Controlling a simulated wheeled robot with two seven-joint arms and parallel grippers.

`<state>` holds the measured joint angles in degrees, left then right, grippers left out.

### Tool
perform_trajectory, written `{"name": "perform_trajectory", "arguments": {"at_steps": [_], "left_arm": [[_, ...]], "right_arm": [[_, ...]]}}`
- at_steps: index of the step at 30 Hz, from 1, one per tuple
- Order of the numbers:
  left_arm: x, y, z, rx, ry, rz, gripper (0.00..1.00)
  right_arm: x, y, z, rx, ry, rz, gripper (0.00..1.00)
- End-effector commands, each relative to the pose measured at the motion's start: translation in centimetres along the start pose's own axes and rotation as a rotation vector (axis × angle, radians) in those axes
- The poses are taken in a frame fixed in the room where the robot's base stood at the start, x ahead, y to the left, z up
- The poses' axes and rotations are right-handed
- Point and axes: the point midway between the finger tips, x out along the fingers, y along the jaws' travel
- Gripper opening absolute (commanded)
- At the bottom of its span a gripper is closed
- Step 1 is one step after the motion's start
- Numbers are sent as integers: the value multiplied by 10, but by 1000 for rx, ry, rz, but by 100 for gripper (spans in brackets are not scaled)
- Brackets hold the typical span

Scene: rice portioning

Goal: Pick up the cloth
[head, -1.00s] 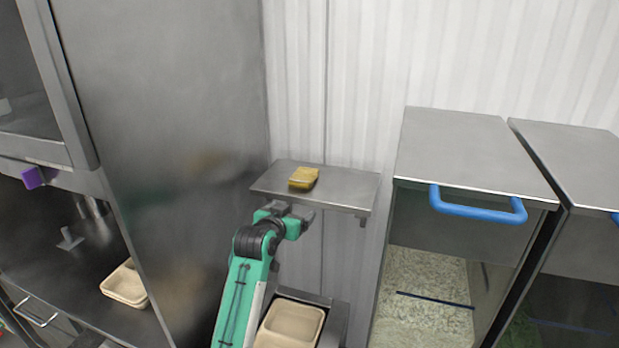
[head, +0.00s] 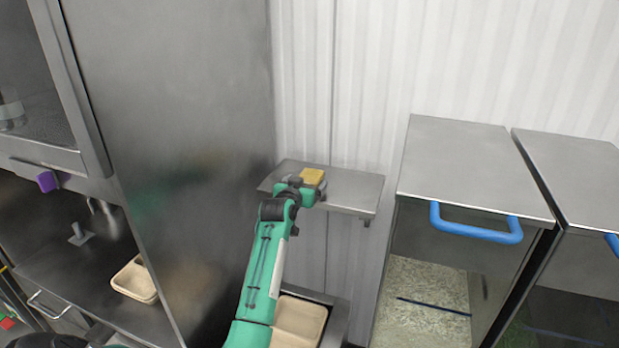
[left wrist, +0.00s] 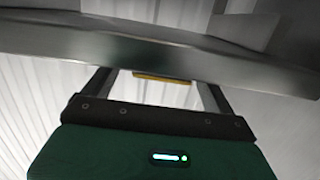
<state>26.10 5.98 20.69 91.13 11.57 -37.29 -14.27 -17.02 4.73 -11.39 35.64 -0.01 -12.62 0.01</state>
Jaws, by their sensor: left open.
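The yellow cloth (head: 313,176) lies folded on a small metal wall shelf (head: 350,190). My left gripper (head: 304,181) is at the shelf's front, close to the cloth, and in the head view it partly covers the cloth's near side. In the left wrist view the gripper (left wrist: 158,88) is open, with a finger on each side. A thin yellow strip of the cloth (left wrist: 164,78) shows between the fingers, below the shelf's edge (left wrist: 150,52). I cannot tell whether the fingers touch the cloth. My right gripper is not in view.
Steel bins with blue handles (head: 476,224) stand to the right; rice shows in the nearer one. A tall steel cabinet (head: 180,150) stands close on the left. Beige trays (head: 298,322) sit below the shelf, and another tray (head: 136,280) is at lower left.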

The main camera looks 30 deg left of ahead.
Motion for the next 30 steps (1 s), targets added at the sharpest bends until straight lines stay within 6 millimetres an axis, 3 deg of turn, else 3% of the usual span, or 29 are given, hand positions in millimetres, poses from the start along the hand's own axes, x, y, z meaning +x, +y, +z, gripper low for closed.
{"name": "perform_trajectory", "arguments": {"at_steps": [9,15,24,30], "left_arm": [[32,-4,-3,-1,-2,0,89],[47,-4,0,-1,-2,0,89],[50,-4,1,0,-1,0,89],[50,-4,1,0,-1,0,52]], "right_arm": [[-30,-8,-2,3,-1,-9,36],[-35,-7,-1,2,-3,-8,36],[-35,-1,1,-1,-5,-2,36],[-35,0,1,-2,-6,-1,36]]}}
